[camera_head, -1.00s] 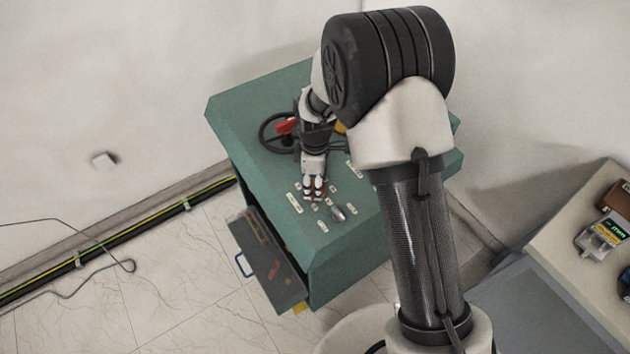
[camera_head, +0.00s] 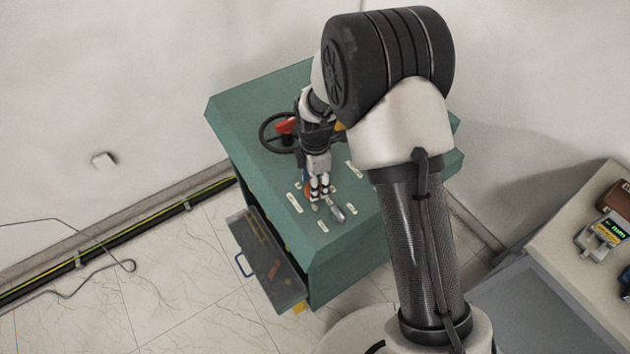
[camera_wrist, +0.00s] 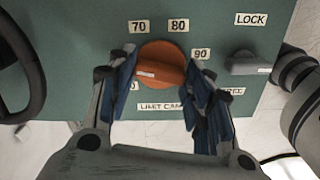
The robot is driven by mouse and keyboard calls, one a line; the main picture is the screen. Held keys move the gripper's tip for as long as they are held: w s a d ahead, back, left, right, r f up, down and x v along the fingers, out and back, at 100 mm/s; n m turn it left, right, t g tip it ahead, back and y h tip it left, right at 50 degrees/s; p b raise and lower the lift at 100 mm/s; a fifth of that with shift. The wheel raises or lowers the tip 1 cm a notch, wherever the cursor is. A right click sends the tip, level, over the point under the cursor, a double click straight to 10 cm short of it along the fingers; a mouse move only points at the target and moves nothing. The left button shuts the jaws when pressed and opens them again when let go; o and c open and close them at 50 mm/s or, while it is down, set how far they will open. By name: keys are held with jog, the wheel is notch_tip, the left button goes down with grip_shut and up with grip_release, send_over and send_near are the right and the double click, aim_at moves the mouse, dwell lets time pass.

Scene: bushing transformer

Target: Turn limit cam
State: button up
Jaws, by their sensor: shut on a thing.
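The limit cam is an orange round knob (camera_wrist: 163,66) with a raised grip bar and a small white pointer strip. In the wrist view it sits in the middle of the teal panel, among labels reading 70, 80 and 90, above a "LIMIT CAM" label (camera_wrist: 165,105). My gripper (camera_wrist: 160,85) has its blue-padded fingers on either side of the knob and is shut on it. In the head view my gripper (camera_head: 319,193) is down at the panel top, and only a sliver of orange shows beside it.
A grey lever knob (camera_wrist: 243,64) stands right of the cam, between "LOCK" and "FREE" labels. A black handwheel (camera_head: 275,132) is at the panel's far left. An open drawer (camera_head: 267,258) juts from the teal cabinet (camera_head: 350,262). A bench with instruments stands at the right.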

jog(key=o, duration=1)
jog(key=shift+o, duration=0.2)
notch_tip(320, 180, up, 12)
dwell(0.4)
